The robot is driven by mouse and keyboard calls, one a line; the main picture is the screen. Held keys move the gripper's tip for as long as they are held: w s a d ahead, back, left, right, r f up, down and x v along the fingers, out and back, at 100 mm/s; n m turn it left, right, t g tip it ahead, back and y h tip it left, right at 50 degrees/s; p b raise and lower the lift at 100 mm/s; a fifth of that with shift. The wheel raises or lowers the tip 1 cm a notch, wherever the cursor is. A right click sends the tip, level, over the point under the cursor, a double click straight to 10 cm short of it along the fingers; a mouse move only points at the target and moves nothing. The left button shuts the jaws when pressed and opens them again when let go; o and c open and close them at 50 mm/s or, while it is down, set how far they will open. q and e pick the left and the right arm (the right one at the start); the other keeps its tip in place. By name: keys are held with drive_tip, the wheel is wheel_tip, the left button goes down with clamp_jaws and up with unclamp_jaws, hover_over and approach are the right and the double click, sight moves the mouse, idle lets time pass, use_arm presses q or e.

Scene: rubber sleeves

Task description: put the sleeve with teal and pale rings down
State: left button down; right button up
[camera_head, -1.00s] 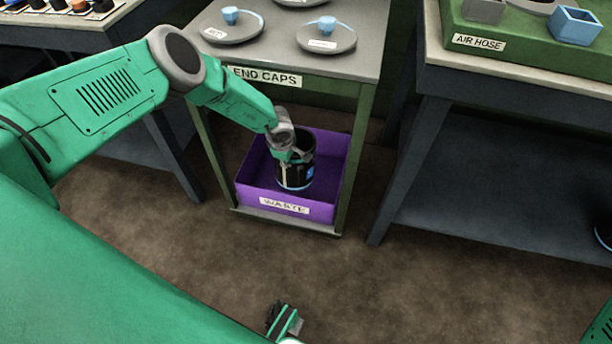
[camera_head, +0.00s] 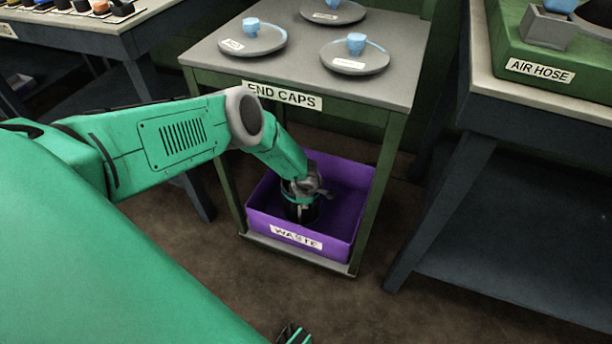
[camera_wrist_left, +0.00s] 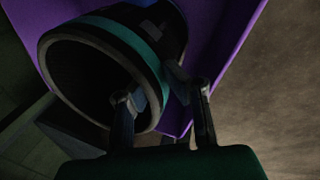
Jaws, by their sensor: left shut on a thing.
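The sleeve (camera_head: 301,214) is a dark tube with a teal ring near its rim, largely covered by my gripper in the head view. In the left wrist view the sleeve (camera_wrist_left: 140,38) shows its open dark mouth and teal band; a pale ring is hard to make out. My left gripper (camera_head: 300,194) is shut on the sleeve's wall, one finger inside the mouth and one outside. The sleeve is inside the purple bin marked WASTE (camera_head: 362,205); whether it touches the bottom is hidden. My right gripper (camera_head: 294,335) is cut off at the bottom edge.
The bin stands on the low shelf of the END CAPS table (camera_head: 290,65), under its top. Several grey plates with blue caps (camera_head: 355,45) sit on that top. The AIR HOSE bench (camera_head: 470,95) stands at the right. The bin's right side is empty.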

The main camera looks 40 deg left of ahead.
sight(293, 213)
use_arm(q)
drive_tip(key=b+x, duration=0.2)
drive_tip(key=x, duration=0.1)
drive_tip(key=s+b+x, duration=0.1)
drive_tip(key=shift+w+d+f, duration=0.15)
drive_tip(key=shift+d+f, duration=0.15)
drive_tip(key=shift+f, duration=0.25)
drive_tip(key=c, duration=1.6)
unclamp_jaws()
drive_tip(key=shift+c, duration=0.2)
drive_tip(key=shift+f, duration=0.1)
